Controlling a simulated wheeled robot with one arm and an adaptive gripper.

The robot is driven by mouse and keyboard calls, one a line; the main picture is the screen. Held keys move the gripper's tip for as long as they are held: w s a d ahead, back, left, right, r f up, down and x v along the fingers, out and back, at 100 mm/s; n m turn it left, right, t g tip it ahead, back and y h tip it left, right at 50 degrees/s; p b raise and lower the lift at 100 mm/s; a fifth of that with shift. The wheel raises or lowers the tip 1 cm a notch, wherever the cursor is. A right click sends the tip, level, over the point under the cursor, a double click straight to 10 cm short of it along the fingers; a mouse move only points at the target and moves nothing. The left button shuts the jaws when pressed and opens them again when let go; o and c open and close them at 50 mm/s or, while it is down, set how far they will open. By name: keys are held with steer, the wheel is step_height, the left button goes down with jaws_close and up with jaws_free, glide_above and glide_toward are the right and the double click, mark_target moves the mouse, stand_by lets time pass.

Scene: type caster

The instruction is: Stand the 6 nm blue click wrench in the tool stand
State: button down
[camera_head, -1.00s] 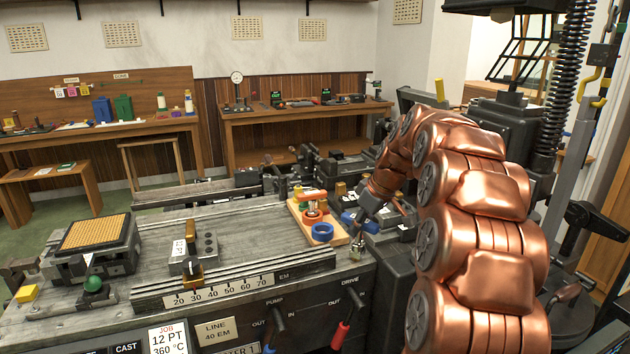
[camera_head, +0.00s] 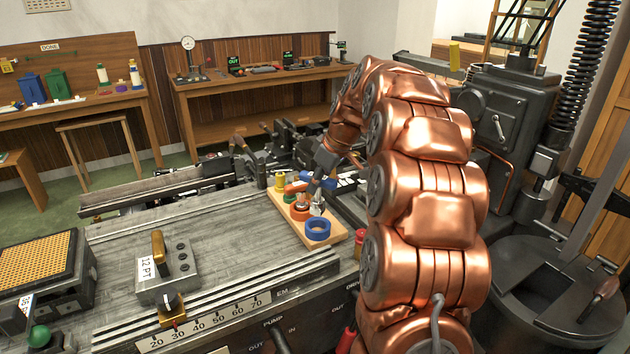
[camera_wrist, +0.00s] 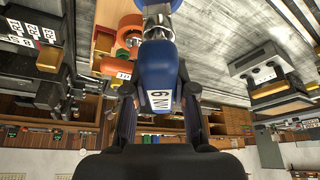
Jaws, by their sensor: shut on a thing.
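My gripper (camera_wrist: 158,98) is shut on the blue click wrench (camera_wrist: 158,65), whose label reads 6 N, in the wrist view. Its metal end points toward the top of that picture. In the head view its silver end (camera_head: 317,208) shows just behind the blue ring; my gripper (camera_head: 319,184) is partly hidden there. The tool stand is a wooden board (camera_head: 333,243) with a blue ring (camera_head: 318,229), an orange ring (camera_head: 299,212) and a yellow one (camera_head: 279,180). An orange-handled tool (camera_head: 295,188) is at the orange ring. I cannot tell whether the wrench touches the stand.
A grey block labelled 12 PT (camera_head: 168,278) stands on the bench left of the stand. A red-capped object (camera_head: 360,243) is close to the board's right edge. Dark machine parts (camera_head: 290,143) lie behind. The bench top between block and stand is clear.

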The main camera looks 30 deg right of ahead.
mark_target(332, 180)
steer(key=shift+f+b, duration=0.1)
steer(key=shift+b, duration=0.45)
steer(key=shift+f+b, duration=2.55)
steer(key=shift+f, duration=0.65)
steer(key=shift+f+b, duration=0.2)
steer(key=shift+b, duration=0.15)
steer(key=c, duration=0.9)
jaws_free()
steer(key=shift+o, duration=0.2)
steer(key=shift+s, duration=0.1)
steer(key=v, duration=1.2)
